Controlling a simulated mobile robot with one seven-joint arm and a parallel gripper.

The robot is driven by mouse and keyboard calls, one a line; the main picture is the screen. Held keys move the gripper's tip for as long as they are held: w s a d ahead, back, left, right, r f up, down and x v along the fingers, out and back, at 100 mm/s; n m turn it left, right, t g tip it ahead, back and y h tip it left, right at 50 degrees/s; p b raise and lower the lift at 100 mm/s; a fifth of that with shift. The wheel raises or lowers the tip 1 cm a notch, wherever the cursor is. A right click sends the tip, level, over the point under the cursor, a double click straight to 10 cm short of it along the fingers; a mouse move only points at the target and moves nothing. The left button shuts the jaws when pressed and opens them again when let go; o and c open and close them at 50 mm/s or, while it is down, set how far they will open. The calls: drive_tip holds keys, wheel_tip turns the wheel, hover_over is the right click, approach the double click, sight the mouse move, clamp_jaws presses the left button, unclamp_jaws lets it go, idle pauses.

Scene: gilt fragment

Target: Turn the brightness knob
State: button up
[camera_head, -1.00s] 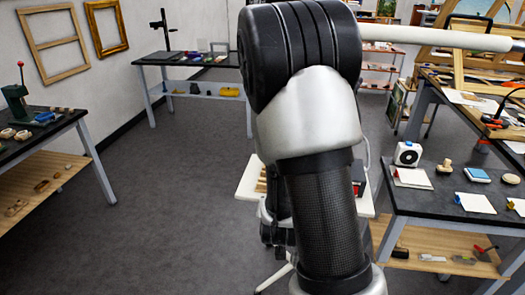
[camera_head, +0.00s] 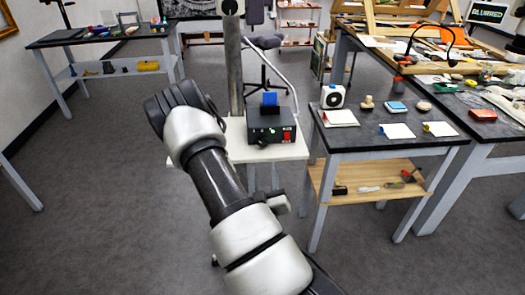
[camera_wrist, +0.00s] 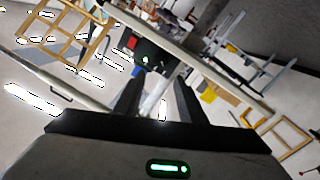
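A dark box (camera_head: 271,122) with a blue piece (camera_head: 270,99) on top and a red patch (camera_head: 287,136) on its front stands on a small white table. No brightness knob can be made out clearly; a small pale detail at the box's front is too small to tell. In the wrist view my gripper (camera_wrist: 157,82) shows two dark fingers apart, with no object clearly held between them. The wrist view is strongly tilted. In the head view my arm rises in front and left of the box; my fingers cannot be made out there.
The white table (camera_head: 232,153) carries a grey post (camera_head: 233,65) behind the box. A dark workbench (camera_head: 365,137) with papers and small items stands close on the right. Another bench (camera_head: 95,35) is at the back left.

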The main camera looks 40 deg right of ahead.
drive_tip(key=b, duration=0.6)
approach(263, 143)
drive_tip(key=p+x, duration=0.2)
drive_tip(key=x, duration=0.7)
drive_tip(key=c, duration=0.8)
drive_tip(key=shift+o, duration=0.2)
